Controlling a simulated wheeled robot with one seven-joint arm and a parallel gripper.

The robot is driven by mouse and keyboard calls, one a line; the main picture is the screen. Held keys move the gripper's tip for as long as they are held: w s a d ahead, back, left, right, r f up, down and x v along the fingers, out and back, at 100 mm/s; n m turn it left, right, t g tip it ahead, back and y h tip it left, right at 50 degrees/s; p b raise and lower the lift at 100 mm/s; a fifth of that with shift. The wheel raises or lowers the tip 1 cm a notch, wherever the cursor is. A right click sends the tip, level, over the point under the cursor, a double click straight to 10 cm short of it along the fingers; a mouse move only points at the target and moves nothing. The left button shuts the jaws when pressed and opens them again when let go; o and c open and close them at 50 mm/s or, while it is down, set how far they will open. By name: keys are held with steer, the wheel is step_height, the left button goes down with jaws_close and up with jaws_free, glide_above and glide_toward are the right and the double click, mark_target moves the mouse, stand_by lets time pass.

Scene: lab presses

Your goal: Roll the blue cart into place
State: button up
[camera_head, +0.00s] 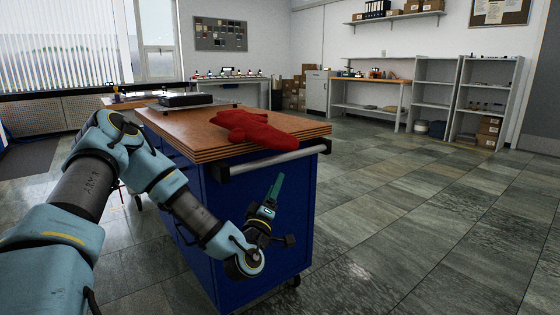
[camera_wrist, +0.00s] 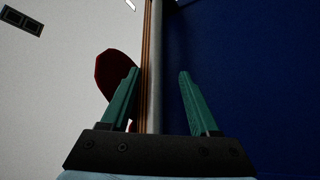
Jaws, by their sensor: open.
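The blue cart (camera_head: 300,220) stands in front of me with a layered wooden top. Its silver handle bar (camera_head: 285,160) runs along the near upper edge between dark brackets. My gripper (camera_head: 276,182) is open, with its green fingers pointing up at the handle from below. In the wrist view the handle bar (camera_wrist: 156,60) shows in the gap between the two spread fingers (camera_wrist: 159,70). I cannot tell how far the fingertips are from the bar. The cart's blue side (camera_wrist: 235,70) fills the right of that view.
Benches (camera_head: 372,80) and grey shelves (camera_head: 484,95) line the back wall. The tiled floor (camera_head: 420,230) to the right is clear. A dark mat (camera_head: 38,160) lies at the left.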

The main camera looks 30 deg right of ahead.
mark_target(280, 159)
steer(key=w+d+r, duration=0.1)
steer(key=w+d, duration=0.1)
steer(key=w+d+r+n+t, duration=0.1)
steer(key=w+r, duration=0.1)
steer(key=w, duration=0.1)
steer(key=w+d+r+n, duration=0.1)
steer(key=w+d+r, duration=0.1)
steer(key=shift+w+d+t+y, duration=0.3)
steer(key=shift+w+y, duration=0.1)
steer(key=shift+f, duration=0.1)
jaws_close()
stand_by(0.3)
stand_by(1.0)
